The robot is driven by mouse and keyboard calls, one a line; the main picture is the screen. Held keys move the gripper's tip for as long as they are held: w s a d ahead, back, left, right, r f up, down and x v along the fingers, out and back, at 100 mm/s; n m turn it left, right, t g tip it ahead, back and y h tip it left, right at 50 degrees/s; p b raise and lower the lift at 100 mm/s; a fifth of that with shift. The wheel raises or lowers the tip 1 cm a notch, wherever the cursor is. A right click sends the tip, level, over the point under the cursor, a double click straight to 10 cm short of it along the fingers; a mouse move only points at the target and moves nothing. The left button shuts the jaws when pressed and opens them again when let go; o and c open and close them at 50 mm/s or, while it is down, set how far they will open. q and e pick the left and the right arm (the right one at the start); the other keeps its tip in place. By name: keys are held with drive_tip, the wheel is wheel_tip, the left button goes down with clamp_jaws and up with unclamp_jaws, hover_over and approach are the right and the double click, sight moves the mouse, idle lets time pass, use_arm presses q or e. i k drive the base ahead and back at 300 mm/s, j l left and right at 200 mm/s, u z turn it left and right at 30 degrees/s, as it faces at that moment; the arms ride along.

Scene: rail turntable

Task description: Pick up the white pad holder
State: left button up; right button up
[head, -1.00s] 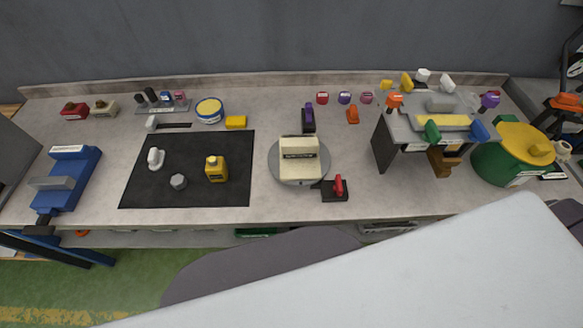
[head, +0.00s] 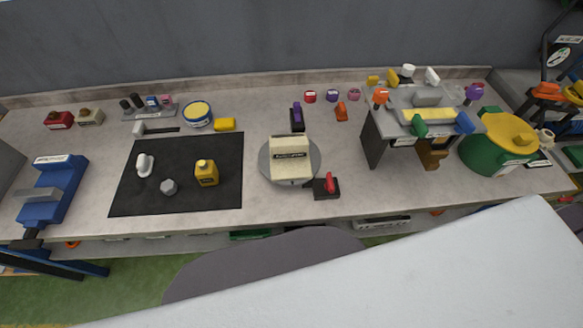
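A small white handled piece (head: 145,165), which may be the white pad holder, lies on the black mat (head: 130,203) at the left of the bench. Other white pieces stand on the small grey shelf at the right: one at its back (head: 407,73) and one beside it (head: 432,77). I cannot tell for sure which of them is the pad holder. Neither of my grippers is in view.
A yellow bottle (head: 206,173) and a grey knob (head: 168,186) share the mat. A cream block (head: 290,167) sits on a round turntable (head: 312,150). The shelf (head: 374,140), a green pot (head: 480,152) and a blue vise (head: 45,205) flank the bench.

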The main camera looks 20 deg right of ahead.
sight(145, 163)
drive_tip(key=k+j+z, duration=0.15)
drive_tip(key=j+z, duration=0.25)
drive_tip(key=j, duration=0.3)
drive_tip(key=k+j+z, duration=0.2)
drive_tip(key=j+z, duration=0.2)
drive_tip(key=j, duration=0.25)
drive_tip(key=k+j+z, duration=0.4)
drive_tip(key=j, duration=0.15)
drive_tip(key=k+j+z, duration=0.75)
drive_tip(key=j, duration=0.15)
